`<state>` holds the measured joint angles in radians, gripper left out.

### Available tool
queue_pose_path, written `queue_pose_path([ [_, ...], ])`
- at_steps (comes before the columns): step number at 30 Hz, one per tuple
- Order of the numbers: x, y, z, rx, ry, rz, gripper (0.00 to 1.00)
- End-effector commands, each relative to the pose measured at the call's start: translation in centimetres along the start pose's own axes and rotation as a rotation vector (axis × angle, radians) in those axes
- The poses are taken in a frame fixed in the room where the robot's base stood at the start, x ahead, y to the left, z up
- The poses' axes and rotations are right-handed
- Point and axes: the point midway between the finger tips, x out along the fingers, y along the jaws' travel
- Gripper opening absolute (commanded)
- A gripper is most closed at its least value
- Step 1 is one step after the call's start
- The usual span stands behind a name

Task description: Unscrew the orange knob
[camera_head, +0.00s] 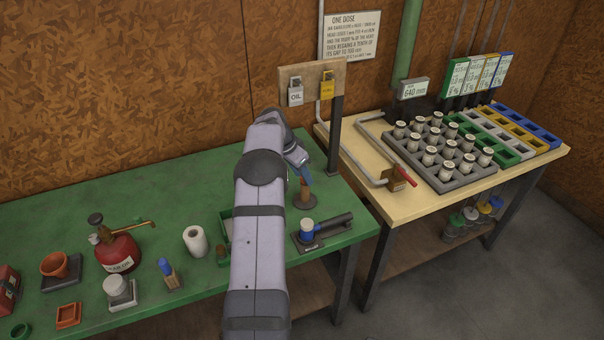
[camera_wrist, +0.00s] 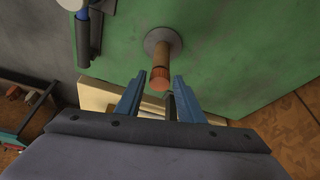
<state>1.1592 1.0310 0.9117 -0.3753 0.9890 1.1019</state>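An orange-brown upright cylinder with a dark ring (camera_wrist: 160,73) stands on a round grey base (camera_wrist: 163,43). It is the only knob-like orange piece close to my gripper. In the head view the cylinder (camera_head: 304,191) stands near the right end of the green bench, partly hidden by my gripper. My gripper (camera_wrist: 157,84) is open, with blue fingers pointing at the cylinder's end. In the wrist view this end shows between the fingertips, with gaps on both sides. In the head view my gripper (camera_head: 307,178) is just above the cylinder; contact cannot be told.
A black-handled tool with a blue-and-white cup (camera_head: 308,229) lies in front of the cylinder. A wooden board with OIL and yellow tags (camera_head: 311,75) stands behind. A red can (camera_head: 117,252), white roll (camera_head: 195,242) and pots are leftward. The cream bench (camera_head: 364,162) is to the right.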

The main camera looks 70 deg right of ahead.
Motion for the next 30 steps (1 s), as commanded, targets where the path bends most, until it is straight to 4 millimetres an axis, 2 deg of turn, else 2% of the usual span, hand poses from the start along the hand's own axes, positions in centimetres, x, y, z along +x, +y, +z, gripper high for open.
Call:
queue_pose_path([
  [5, -0.02, 0.00, -0.01, 0.000, 0.000, 0.000, 0.35],
  [9, -0.02, 0.00, -0.01, 0.000, 0.000, 0.000, 0.02],
  [19, 0.04, 0.09, -0.04, -0.043, -0.001, -0.020, 0.02],
  [30, -0.16, 0.52, -0.20, -0.347, -0.001, -0.146, 0.02],
])
